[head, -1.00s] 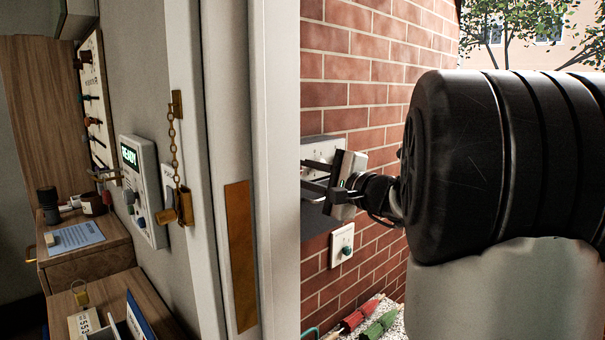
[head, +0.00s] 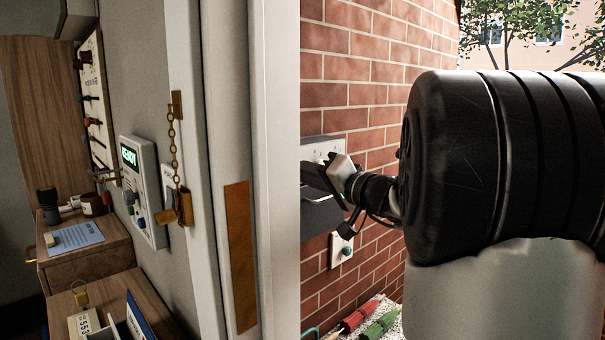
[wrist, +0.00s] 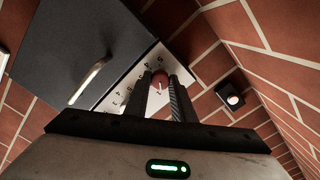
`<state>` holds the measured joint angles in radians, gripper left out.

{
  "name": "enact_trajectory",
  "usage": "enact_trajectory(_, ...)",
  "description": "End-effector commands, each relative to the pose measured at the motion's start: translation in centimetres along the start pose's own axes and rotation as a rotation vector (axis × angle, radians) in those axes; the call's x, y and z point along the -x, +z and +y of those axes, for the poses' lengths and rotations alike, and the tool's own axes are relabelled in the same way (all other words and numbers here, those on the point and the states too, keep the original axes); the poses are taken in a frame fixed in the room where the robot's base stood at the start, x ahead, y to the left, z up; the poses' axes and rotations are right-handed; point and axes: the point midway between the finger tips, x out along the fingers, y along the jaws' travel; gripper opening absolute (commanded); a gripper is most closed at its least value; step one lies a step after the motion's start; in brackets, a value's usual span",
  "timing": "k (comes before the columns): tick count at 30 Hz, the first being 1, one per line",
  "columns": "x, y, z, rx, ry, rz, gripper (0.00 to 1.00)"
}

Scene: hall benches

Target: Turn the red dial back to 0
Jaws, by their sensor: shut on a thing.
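The red dial (wrist: 160,76) shows in the wrist view between the two fingers of my gripper (wrist: 161,82). The fingers are shut on it, one on each side. A pale pointer line on the dial points down in that view. In the head view my gripper (head: 320,174) reaches the white panel (head: 318,147) on the brick wall; the dial is hidden there behind the gripper.
A grey box (wrist: 75,50) with a bar handle is beside the dial plate. A knob on a small white plate (head: 336,262) is below on the brick wall. A white door frame (head: 270,120) stands to the left. Red and green objects (head: 380,328) lie low down.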

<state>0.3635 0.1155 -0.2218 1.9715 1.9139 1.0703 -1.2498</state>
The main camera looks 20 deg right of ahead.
Motion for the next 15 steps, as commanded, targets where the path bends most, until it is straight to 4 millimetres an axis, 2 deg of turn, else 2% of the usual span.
enact_trajectory(15,0.04,0.1,0.07,0.454,0.001,-0.002,0.0)
